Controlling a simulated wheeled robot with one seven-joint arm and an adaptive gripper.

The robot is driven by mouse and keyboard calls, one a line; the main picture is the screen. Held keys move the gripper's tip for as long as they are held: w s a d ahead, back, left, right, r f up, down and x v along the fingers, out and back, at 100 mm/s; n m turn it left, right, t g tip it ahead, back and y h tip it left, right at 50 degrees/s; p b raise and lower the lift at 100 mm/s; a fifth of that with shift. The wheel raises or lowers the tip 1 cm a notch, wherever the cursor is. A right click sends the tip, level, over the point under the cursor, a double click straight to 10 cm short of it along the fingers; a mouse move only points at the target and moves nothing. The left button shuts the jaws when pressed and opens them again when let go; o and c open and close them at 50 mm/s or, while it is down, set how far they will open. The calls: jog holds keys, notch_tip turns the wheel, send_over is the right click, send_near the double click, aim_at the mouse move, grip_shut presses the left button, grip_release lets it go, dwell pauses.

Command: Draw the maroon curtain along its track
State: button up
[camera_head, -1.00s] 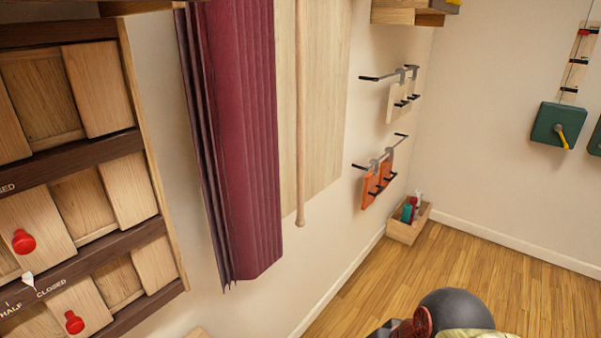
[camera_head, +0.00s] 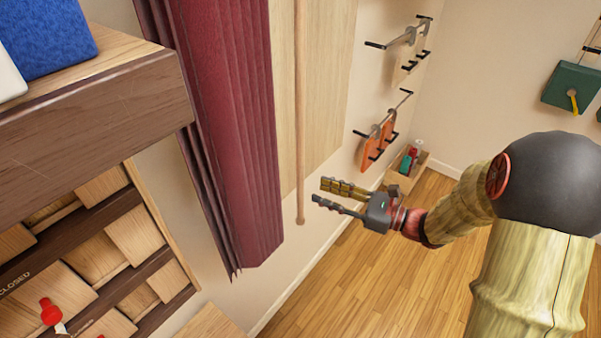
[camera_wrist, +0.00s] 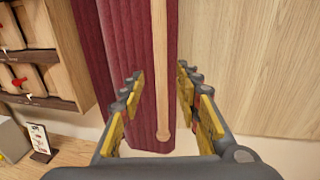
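The maroon curtain (camera_head: 228,120) hangs in folds, bunched at the left part of a pale wood panel (camera_head: 328,90). A wooden rod (camera_head: 300,120) with a rounded lower end hangs in front of the panel, to the right of the curtain. My gripper (camera_head: 328,194) is open, to the right of the rod's lower end in the head view. In the wrist view the rod (camera_wrist: 160,70) shows between the open fingers (camera_wrist: 160,92), with the curtain (camera_wrist: 128,60) behind it. The fingers do not touch the rod. The curtain's track is out of view.
A wooden shelf (camera_head: 90,120) with a blue object (camera_head: 45,35) juts out at the left, above a cabinet with sliding panels (camera_head: 95,250). Wall racks (camera_head: 385,135) stand out beyond the panel. A small box (camera_head: 408,170) sits on the floor. Open floor (camera_head: 350,290) lies below.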

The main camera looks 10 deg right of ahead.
aim_at(300, 183)
jog(key=x, duration=0.7)
jog(key=shift+w+a, duration=0.2)
jog(key=shift+w, duration=0.05)
jog(key=c, duration=0.3)
grip_shut()
dwell(0.5)
